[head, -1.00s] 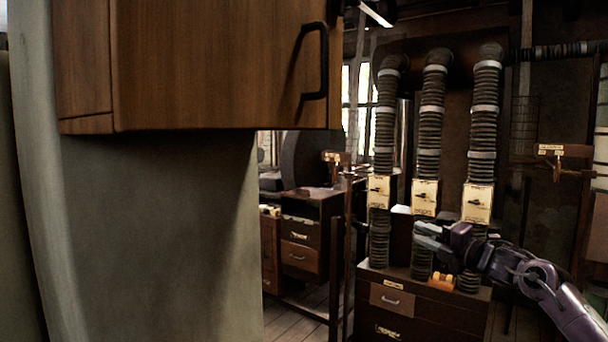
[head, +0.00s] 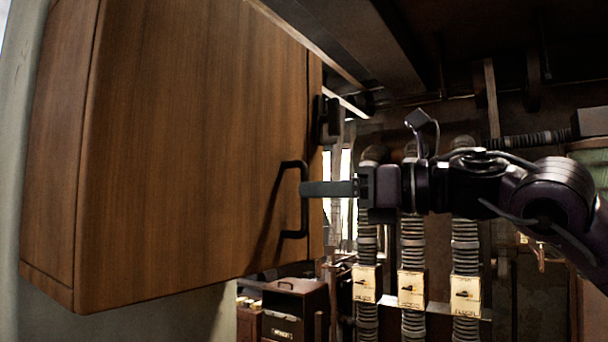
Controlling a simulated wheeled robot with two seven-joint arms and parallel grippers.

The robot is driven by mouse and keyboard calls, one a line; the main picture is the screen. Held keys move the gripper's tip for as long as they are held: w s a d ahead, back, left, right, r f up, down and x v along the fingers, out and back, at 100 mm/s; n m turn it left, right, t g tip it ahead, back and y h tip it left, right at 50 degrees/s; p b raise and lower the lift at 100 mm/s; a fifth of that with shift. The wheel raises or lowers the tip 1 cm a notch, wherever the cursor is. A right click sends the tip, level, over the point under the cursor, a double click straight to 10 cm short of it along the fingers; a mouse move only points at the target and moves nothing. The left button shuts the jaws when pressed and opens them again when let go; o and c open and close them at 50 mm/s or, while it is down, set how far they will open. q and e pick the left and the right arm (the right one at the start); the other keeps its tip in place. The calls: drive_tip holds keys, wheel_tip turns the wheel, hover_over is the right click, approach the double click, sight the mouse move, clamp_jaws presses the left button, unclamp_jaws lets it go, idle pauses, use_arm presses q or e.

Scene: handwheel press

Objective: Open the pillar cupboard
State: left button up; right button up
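The pillar cupboard (head: 190,150) is a brown wooden box on the left in the head view. Its door looks flush with the box. A black bar handle (head: 294,210) stands upright near the door's right edge. My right gripper (head: 310,188) comes in level from the right, with its grey fingertips at the middle of the handle's bar. The fingers show edge-on as one bar, so I cannot tell whether they are closed around the handle or only beside it. My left gripper is not in view.
The pale pillar (head: 20,110) stands behind the cupboard at the left. Ribbed pipes with cream switch boxes (head: 412,288) stand at the back right, beyond my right arm. A dark drawer cabinet (head: 295,305) is low behind the cupboard. Beams cross overhead.

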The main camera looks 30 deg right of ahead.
drive_tip(key=shift+p+x, duration=0.6)
drive_tip(key=shift+x, duration=0.9)
drive_tip(key=shift+s, duration=0.1)
clamp_jaws()
